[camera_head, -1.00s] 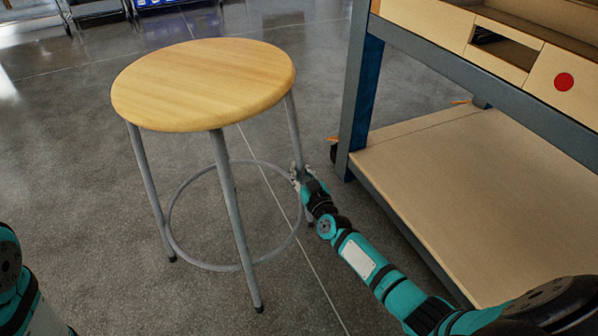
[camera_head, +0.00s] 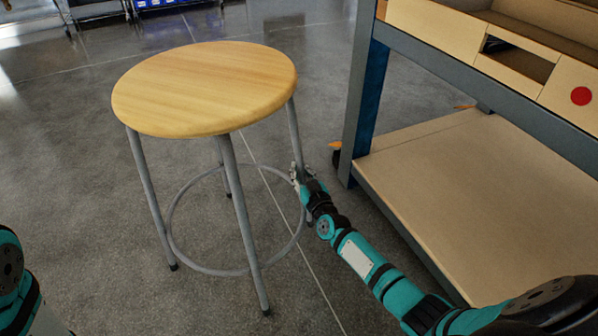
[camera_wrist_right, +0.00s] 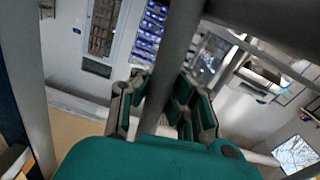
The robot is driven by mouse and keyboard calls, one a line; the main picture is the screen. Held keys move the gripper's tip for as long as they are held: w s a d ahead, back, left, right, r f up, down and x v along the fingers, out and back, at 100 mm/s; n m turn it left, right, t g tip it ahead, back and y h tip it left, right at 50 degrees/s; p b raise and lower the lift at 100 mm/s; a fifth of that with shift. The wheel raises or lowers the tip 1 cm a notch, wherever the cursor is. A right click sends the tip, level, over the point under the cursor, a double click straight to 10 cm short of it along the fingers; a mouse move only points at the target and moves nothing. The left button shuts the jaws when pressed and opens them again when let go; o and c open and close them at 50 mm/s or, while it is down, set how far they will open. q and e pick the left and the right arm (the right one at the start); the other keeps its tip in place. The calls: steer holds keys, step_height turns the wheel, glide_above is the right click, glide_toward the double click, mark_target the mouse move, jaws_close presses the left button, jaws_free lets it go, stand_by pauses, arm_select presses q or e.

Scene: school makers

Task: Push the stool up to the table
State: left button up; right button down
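The stool (camera_head: 205,88) has a round wooden top, grey metal legs and a ring low down. It stands upright on the floor, left of the table and apart from it. The table (camera_head: 520,112) is a workbench with a grey frame, a blue leg and a low wooden shelf. My right gripper (camera_head: 299,176) is at the stool's right leg, near ring height. In the right wrist view the leg (camera_wrist_right: 172,70) passes between its fingers (camera_wrist_right: 163,107), which look closed around it. My left gripper is out of view; only part of that arm shows at the left edge.
The lower shelf (camera_head: 480,185) of the table lies right of my right arm. A rack with blue bins (camera_head: 160,4) is far at the back. The floor around the stool is clear.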

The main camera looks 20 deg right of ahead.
steer(key=c, duration=1.4)
jaws_free()
steer(key=shift+s, duration=0.25)
steer(key=s, duration=1.1)
steer(key=shift+s+a, duration=0.2)
steer(key=shift+s, duration=0.05)
